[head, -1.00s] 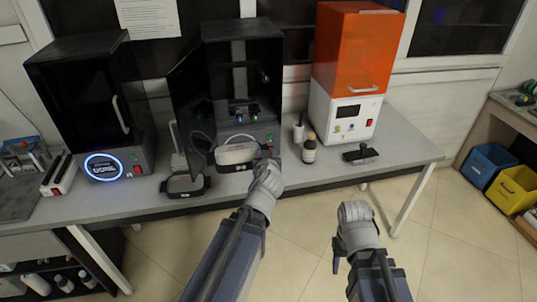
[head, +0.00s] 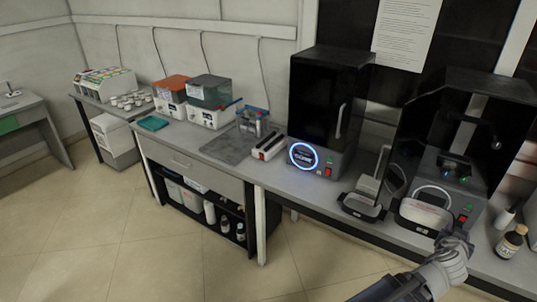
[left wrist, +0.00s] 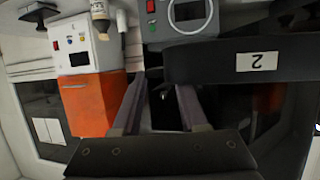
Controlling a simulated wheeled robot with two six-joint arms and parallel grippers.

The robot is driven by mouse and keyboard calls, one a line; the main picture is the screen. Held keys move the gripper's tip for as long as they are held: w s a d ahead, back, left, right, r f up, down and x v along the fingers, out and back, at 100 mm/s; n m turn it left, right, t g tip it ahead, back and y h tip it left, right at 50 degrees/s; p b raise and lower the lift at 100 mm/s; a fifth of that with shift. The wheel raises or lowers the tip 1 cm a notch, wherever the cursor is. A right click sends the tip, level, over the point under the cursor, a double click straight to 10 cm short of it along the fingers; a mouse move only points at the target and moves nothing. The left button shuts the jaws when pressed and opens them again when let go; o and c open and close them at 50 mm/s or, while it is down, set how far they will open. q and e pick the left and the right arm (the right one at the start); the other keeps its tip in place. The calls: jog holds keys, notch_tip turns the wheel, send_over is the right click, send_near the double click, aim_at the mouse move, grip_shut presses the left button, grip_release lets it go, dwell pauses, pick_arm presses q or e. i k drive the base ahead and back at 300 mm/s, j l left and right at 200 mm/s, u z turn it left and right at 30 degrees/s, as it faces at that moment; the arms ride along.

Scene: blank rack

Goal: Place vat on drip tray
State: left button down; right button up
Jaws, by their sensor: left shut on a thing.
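The vat (head: 425,214) is a shallow dark-rimmed tray with a whitish interior, in front of the open black printer in the head view. My left gripper (head: 455,243) is shut on its near right side. In the left wrist view the vat's dark wall (left wrist: 205,62) carries a label reading 2, beyond the gripper fingers (left wrist: 160,100). A similar dark shallow tray (head: 352,210) stands just left of it on the bench. A flat dark grey slab (head: 225,148) lies farther left; I cannot tell which is the drip tray. My right gripper is out of view.
A closed black printer (head: 318,105) with a glowing blue ring stands between the slab and the open printer (head: 470,150). A red-switched box (head: 268,146) sits beside the slab. A brown bottle (head: 511,242) stands at right. The floor in front is clear.

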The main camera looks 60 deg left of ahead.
aim_at(228, 149)
jog(key=k, duration=0.65)
jog(key=u, duration=2.8)
jog(key=i+u, duration=0.15)
jog(key=u, duration=0.15)
jog(key=i+l+u, duration=0.1)
jog(key=u, duration=0.15)
jog(key=i+l, duration=0.2)
jog(key=i, duration=0.25)
jog(key=i+l, duration=0.2)
jog(key=i, duration=0.2)
jog(key=i+l, duration=0.2)
jog(key=i, duration=0.25)
jog(key=i+l, duration=0.2)
jog(key=i, duration=0.25)
jog(key=i+z, duration=0.3)
jog(key=z, duration=2.45)
jog(key=j, duration=0.1)
